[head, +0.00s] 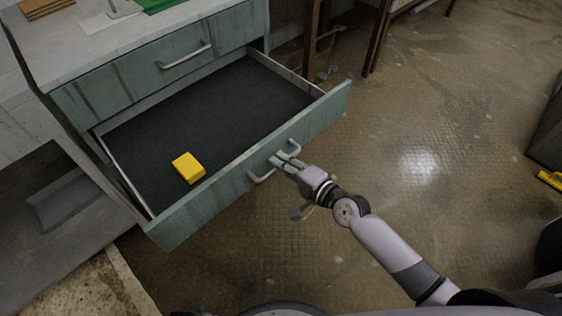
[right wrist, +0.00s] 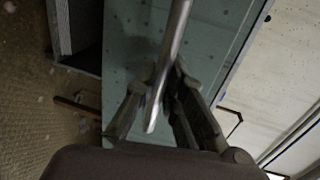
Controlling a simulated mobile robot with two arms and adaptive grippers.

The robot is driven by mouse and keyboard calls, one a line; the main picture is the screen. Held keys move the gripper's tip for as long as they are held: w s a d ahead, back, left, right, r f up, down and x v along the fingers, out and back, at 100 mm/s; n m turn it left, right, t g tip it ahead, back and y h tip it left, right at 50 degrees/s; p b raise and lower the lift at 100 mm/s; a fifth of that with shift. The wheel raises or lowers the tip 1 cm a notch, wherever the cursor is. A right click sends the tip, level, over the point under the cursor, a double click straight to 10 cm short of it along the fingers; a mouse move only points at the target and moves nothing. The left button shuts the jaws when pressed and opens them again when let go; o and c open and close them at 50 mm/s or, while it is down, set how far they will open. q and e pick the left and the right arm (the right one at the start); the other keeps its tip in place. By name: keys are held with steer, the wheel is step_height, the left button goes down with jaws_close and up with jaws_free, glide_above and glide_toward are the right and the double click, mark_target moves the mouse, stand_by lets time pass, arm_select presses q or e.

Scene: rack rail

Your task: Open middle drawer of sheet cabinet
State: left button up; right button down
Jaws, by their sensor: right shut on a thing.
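The sheet cabinet (head: 95,98) is pale green and stands at the upper left of the head view. Its middle drawer (head: 320,112) is pulled well out, below a shut top drawer (head: 140,75). Its dark floor shows, with a yellow block (head: 188,168) lying on it. My right gripper (head: 283,160) is at the drawer's front, shut on the metal bar handle (head: 262,178). In the right wrist view the handle (right wrist: 170,65) runs between the fingers (right wrist: 160,100), with the green front (right wrist: 130,65) behind. My left gripper is not in view.
The cabinet's top (head: 85,40) holds a brown item (head: 45,8) and a green item (head: 160,4). Wooden furniture legs (head: 378,35) stand behind the drawer. The brown floor (head: 430,130) to the right is largely clear, with a yellow object (head: 550,180) at the right edge.

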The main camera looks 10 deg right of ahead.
steer(key=c, duration=1.8)
jaws_free()
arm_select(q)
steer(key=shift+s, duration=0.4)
arm_select(e)
steer(key=shift+o, duration=0.7)
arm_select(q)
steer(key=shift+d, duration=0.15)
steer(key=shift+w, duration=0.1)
arm_select(e)
steer(key=v, duration=1.2)
steer(key=shift+f, duration=0.15)
